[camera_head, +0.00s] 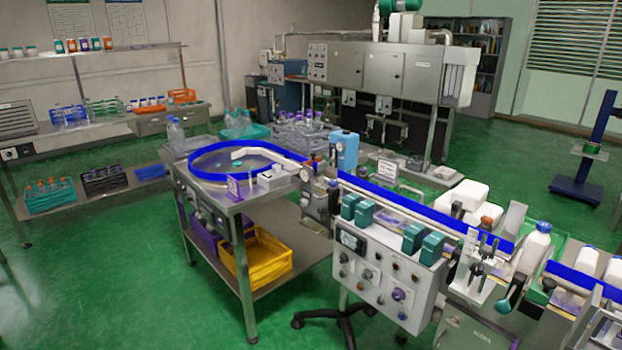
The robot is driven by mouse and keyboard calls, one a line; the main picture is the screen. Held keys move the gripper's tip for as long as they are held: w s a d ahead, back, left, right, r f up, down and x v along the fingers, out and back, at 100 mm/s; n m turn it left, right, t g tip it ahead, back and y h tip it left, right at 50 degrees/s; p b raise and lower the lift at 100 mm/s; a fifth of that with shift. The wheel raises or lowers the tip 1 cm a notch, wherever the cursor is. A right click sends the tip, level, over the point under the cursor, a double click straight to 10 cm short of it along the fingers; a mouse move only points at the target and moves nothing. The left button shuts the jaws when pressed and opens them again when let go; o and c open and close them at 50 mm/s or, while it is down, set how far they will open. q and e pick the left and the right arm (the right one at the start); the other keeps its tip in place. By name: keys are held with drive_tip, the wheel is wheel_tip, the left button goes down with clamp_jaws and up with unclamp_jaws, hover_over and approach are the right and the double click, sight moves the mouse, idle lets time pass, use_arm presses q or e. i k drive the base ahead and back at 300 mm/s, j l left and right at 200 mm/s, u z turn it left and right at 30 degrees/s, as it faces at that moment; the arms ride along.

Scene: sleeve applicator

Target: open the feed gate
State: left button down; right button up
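A round blue-rimmed turntable (190,165) sits on a metal table at the middle left. A blue-railed conveyor (420,212) runs from it toward the lower right. Where the two meet stands a small metal mechanism (313,178) with a reddish top. I cannot tell for sure that this is the feed gate, or whether it is open or shut. Neither of my grippers is in view.
A control box (385,283) with green blocks and knobs stands before the conveyor. A yellow crate (262,262) is on the shelf under the table. A wheeled stool base (335,318) is on the floor. Green floor (110,290) at left is clear.

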sight(540, 294)
drive_tip(key=z, duration=1.4)
